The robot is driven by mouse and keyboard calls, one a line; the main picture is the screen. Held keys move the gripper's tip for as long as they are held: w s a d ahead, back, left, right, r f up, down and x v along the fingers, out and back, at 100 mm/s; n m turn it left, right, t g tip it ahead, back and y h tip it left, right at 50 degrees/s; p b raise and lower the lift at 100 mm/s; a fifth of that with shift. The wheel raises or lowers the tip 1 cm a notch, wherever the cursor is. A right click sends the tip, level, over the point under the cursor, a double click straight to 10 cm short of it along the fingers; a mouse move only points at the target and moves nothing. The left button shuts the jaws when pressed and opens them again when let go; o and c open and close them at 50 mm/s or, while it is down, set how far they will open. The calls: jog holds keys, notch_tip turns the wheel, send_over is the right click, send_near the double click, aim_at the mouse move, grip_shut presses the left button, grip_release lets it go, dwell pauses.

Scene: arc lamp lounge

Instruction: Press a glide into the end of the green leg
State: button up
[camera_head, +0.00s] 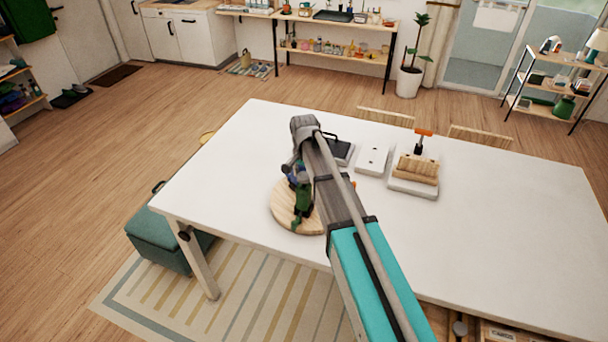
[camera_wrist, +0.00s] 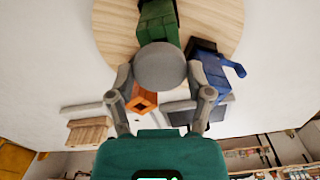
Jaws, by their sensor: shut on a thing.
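My gripper (camera_wrist: 162,78) is shut on a grey round glide (camera_wrist: 160,62), with one finger on each side of it. The green leg (camera_wrist: 158,24) lies beyond the glide on a round wooden board (camera_wrist: 115,30). The glide's flat face covers the near end of the leg, so I cannot tell whether it touches or has entered the end. In the head view the green leg (camera_head: 303,201) lies across the board (camera_head: 282,209), and my arm hides part of the area around the gripper. A blue part (camera_wrist: 208,66) and an orange part (camera_wrist: 141,99) sit beside the glide.
On the white table (camera_head: 480,240) stand a white plate with dark holes (camera_head: 373,160) and a wooden block on a light base (camera_head: 415,170) with an orange-handled tool (camera_head: 423,134). A dark tray (camera_head: 340,149) is partly behind my arm. The table's right side is clear.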

aim_at(304, 175)
jog(key=shift+f+b, duration=1.45)
jog(key=shift+f, duration=0.05)
jog(key=o, duration=0.9)
jog(key=shift+r, duration=0.15)
notch_tip(304, 175, up, 9)
jog(key=p, duration=0.9)
jog(key=shift+f, duration=0.2)
dwell(0.8)
jog(key=s+d+f+n+b, duration=0.2)
jog(key=s+d+f+b, duration=0.2)
jog(key=s, duration=0.3)
jog(key=s+d+f+n+b, duration=0.2)
jog(key=s+d+f+b, duration=0.3)
jog(key=s+d, duration=0.1)
jog(key=s+d+f+n+b, duration=0.2)
jog(key=s+d+f+b, duration=0.3)
jog(key=s, duration=0.3)
jog(key=shift+s+d+n, duration=0.2)
jog(key=shift+s+n, duration=0.1)
jog(key=shift+r, duration=0.1)
